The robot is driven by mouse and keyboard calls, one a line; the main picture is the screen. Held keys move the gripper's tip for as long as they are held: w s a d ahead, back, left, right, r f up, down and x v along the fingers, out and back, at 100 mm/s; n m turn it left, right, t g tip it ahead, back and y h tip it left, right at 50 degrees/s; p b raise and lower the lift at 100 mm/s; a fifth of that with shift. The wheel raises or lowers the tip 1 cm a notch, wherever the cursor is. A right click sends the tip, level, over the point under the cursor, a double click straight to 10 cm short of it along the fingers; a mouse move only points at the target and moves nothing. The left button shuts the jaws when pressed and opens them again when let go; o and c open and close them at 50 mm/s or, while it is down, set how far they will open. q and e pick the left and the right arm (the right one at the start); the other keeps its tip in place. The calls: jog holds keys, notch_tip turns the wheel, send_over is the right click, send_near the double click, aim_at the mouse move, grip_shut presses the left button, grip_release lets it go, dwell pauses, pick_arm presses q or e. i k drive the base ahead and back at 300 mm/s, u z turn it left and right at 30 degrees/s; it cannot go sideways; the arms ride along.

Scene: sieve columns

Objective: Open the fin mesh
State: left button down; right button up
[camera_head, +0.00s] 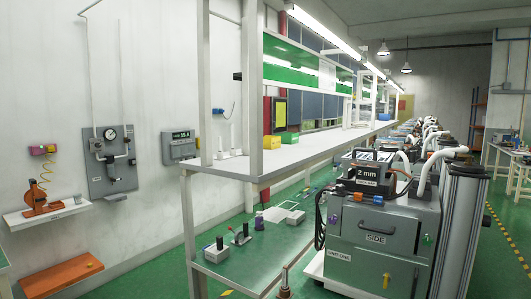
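Neither of my grippers shows in the head view. No thing here is legibly labelled as the fin mesh, and I cannot tell which part it is. A grey cabinet unit (385,238) stands at the right, with a dark handle and a label reading "SIDE" on its face. On top of it sits a dark box (366,172) labelled "2 mm". A yellow latch-like part (386,281) is low on the cabinet's front, and a green one (427,240) is at its right. The cabinet's inside is hidden.
A long white workbench (270,160) runs into the distance; its lower shelf (235,272) holds small devices. A gauge panel (112,160) and an orange device (38,198) on a shelf are at the left wall. More units stand behind the cabinet. Green floor is open at right.

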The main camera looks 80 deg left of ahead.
aim_at(384, 155)
jog(key=u, duration=1.45)
jog(key=i, duration=0.15)
